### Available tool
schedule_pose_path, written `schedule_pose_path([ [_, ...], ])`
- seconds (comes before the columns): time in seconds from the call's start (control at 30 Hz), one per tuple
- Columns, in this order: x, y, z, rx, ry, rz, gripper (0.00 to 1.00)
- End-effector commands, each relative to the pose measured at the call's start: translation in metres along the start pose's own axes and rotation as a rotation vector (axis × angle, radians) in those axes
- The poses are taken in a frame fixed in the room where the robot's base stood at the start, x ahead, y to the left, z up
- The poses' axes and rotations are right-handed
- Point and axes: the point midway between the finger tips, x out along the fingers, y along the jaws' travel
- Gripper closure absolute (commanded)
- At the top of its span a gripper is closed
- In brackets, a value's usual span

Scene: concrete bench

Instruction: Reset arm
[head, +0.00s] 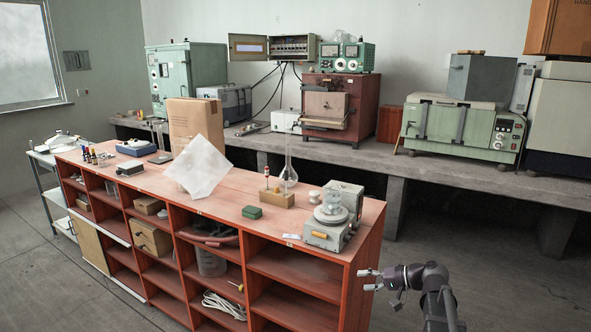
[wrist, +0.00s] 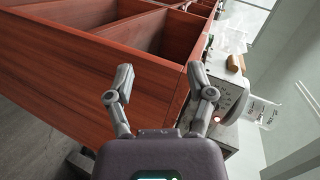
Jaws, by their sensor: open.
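My gripper (head: 370,280) is at the right end of the red-brown shelf bench (head: 372,225) in the head view. Its fingers point left toward the bench's end panel, and my arm reaches up from the bottom right. In the wrist view my gripper (wrist: 165,88) is open, its two fingers spread apart with nothing between them. The bench's end panel and open compartments (wrist: 120,60) fill the left and middle of that view. Whether the fingertips touch the bench cannot be told.
A grey balance (head: 325,235) with a glass dish stands at the bench's right end. A concrete bench (head: 350,160) with equipment runs behind. Floor (head: 500,270) to the right is clear.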

Motion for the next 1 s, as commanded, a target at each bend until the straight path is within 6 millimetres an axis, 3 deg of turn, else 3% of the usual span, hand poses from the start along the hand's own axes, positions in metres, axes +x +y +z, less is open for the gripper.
schedule_pose_path([
  [0.03,0.01,0.004,0.017,-0.003,-0.031,0.055,0.31],
  [0.2,0.032,0.024,0.056,-0.019,-0.121,0.251,0.31],
  [0.43,0.045,0.049,0.105,-0.054,-0.222,0.52,0.31],
  [0.7,0.039,0.072,0.15,-0.112,-0.303,0.824,0.31],
  [1.0,0.026,0.082,0.172,-0.16,-0.336,1.028,0.31],
])
